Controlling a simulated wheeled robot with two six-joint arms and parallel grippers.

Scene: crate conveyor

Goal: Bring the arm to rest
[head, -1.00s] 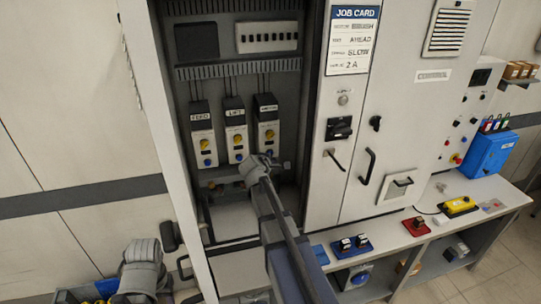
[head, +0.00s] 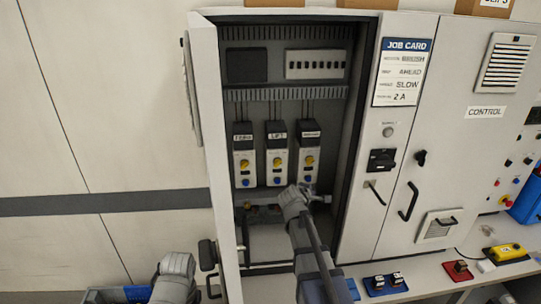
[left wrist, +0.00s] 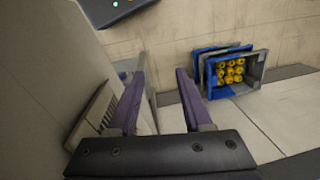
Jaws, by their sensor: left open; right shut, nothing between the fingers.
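My right gripper (head: 318,196) shows small in the head view, at the lower part of the open cabinet (head: 347,140), just below the row of drive units (head: 277,160). It is shut with nothing in it; whether it touches anything there I cannot tell. My left arm (head: 174,276) shows at the bottom left of the head view, left of the open cabinet door; its fingers are not clear there. In the left wrist view my left gripper (left wrist: 158,75) is open and empty, its two purple fingers apart.
A job card (head: 402,72) hangs on the panel right of the opening. A bench (head: 425,280) below carries a blue switch block (head: 385,284), a red one (head: 457,270) and a yellow box (head: 506,253). Blue crates with yellow parts (left wrist: 229,72) stand by the wall.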

